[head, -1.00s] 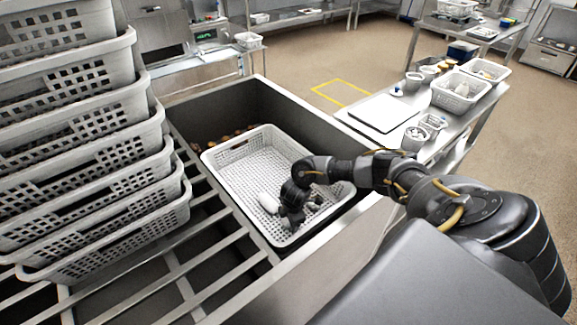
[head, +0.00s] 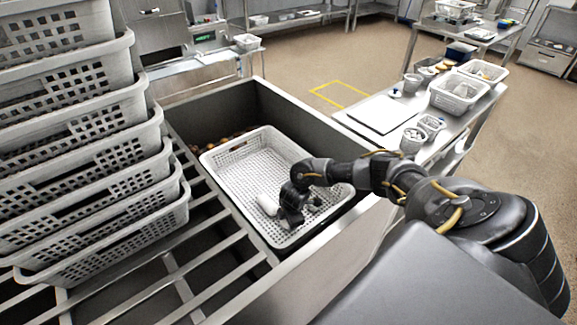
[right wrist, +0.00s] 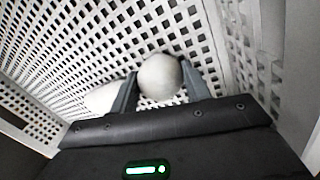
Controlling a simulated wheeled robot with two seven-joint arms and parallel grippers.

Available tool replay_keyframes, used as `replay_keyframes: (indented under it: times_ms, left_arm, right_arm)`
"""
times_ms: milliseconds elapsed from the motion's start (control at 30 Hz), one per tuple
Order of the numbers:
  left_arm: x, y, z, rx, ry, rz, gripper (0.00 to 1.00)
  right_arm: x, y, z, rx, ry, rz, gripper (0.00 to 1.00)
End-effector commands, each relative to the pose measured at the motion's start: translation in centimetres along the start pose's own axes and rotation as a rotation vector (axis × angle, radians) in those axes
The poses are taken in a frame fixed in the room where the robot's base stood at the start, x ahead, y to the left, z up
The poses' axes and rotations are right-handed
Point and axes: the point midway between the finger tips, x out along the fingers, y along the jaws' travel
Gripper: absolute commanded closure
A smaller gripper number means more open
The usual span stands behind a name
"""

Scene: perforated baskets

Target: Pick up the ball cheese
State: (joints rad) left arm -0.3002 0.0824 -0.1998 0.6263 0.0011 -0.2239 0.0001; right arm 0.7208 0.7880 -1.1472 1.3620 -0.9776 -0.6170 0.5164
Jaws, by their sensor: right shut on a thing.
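The pale round ball cheese (right wrist: 160,76) sits between the two fingers of my right gripper in the right wrist view, with a finger against each side. My right gripper (head: 290,215) is shut on it, low inside the white perforated basket (head: 231,160). In the head view the gripper hides most or all of the ball. A white elongated item (head: 267,205) lies in the basket just left of the gripper; it also shows beside the left finger in the right wrist view (right wrist: 103,97). My left gripper is not in view.
The basket stands in a deep metal bin (head: 310,112) with raised walls around it. Stacked perforated baskets (head: 95,180) rise on a slatted metal rack (head: 165,265) to the left. A side table with a white board (head: 381,113) and small containers is at the right.

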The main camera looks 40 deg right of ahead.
Motion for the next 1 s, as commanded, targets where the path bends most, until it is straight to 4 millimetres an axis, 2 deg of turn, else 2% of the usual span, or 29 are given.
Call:
replay_keyframes:
  times_ms: [400, 533, 767, 867, 1000]
  left_arm:
    - [-1.3, 0.6, 0.0, -0.002, -0.001, 0.008, 0.62]
    - [-1.5, 0.4, 0.0, -0.001, -0.002, 0.006, 0.62]
    - [-1.7, 0.2, 0.1, 0.000, -0.002, 0.004, 0.62]
    - [-2.2, 0.2, 0.0, 0.000, -0.002, 0.003, 0.62]
    - [-3.8, 0.1, -0.1, 0.000, -0.003, 0.003, 0.62]
  right_arm:
    - [-7.5, 1.9, 0.0, -0.001, 0.001, 0.005, 0.76]
    - [-8.9, 2.1, 0.0, 0.000, 0.001, 0.003, 0.76]
    - [-9.8, 2.3, -0.3, -0.001, 0.001, 0.003, 0.76]
    - [-10.8, 2.7, -1.7, -0.004, 0.004, 0.005, 0.76]
    - [-13.9, 3.4, -5.4, -0.011, 0.006, 0.009, 0.76]
